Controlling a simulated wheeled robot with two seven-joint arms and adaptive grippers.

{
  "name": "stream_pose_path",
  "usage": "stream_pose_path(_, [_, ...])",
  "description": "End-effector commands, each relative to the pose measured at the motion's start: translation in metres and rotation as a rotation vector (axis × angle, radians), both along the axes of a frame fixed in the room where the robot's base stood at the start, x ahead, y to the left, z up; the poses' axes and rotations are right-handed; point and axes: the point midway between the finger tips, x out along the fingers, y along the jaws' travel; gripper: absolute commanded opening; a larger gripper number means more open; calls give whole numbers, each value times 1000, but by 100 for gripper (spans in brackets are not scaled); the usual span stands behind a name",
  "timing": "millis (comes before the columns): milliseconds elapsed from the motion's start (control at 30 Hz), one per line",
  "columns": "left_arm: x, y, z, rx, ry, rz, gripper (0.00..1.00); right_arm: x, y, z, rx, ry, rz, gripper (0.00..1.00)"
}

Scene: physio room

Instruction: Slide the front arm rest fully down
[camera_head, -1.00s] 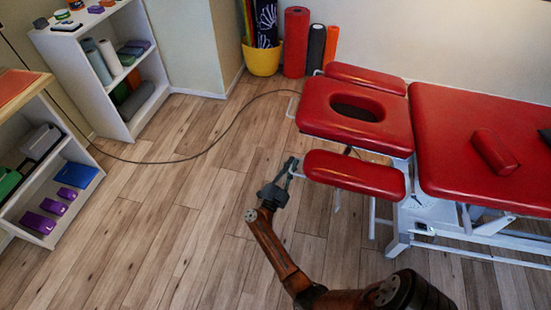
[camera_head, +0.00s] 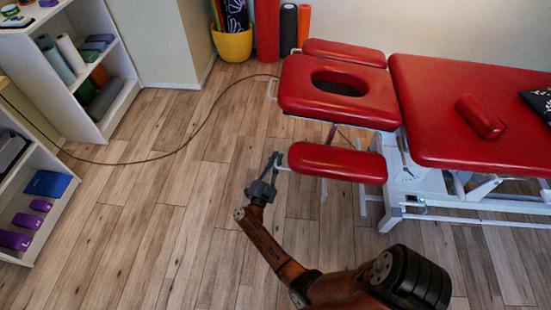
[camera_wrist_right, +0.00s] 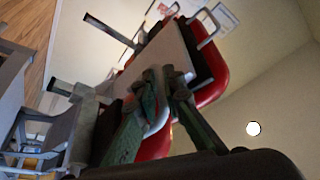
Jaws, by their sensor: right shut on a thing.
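The front arm rest (camera_head: 338,162) is a red padded bar on the near side of the treatment table's head end. It hangs apart from the red head section (camera_head: 318,92), at a lower level. My right gripper (camera_head: 274,165) is at its left end, shut on the arm rest's metal handle. In the right wrist view, the gripper fingers (camera_wrist_right: 165,92) close around a grey metal loop (camera_wrist_right: 162,118), with red padding (camera_wrist_right: 156,147) behind it. The fingers partly hide the handle. My left gripper is not in view.
The rear arm rest (camera_head: 345,52) is on the head section's far side. The main table top (camera_head: 440,90) extends right, with a red bolster (camera_head: 481,116) on it. A cable (camera_head: 165,160) crosses the floor. Shelves (camera_head: 115,105) stand left.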

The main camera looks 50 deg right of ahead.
Motion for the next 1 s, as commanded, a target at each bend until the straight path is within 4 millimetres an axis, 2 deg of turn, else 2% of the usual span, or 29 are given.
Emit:
stream_pose_path(200, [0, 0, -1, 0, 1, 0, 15, 3, 3, -4, 8, 7, 11, 0])
stream_pose_path(233, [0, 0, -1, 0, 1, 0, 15, 3, 3, -5, 8, 7, 11, 10])
stream_pose_path(433, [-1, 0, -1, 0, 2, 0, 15, 1, 1, -3, 5, 5, 5, 24])
stream_pose_path(767, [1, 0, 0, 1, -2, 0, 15, 0, 3, -3, 3, 4, 3, 25])
stream_pose_path(867, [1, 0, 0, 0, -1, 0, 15, -2, 13, -6, 4, 6, 4, 25])
stream_pose_path(1000, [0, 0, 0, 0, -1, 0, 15, -9, 36, -15, 6, 8, 5, 25])
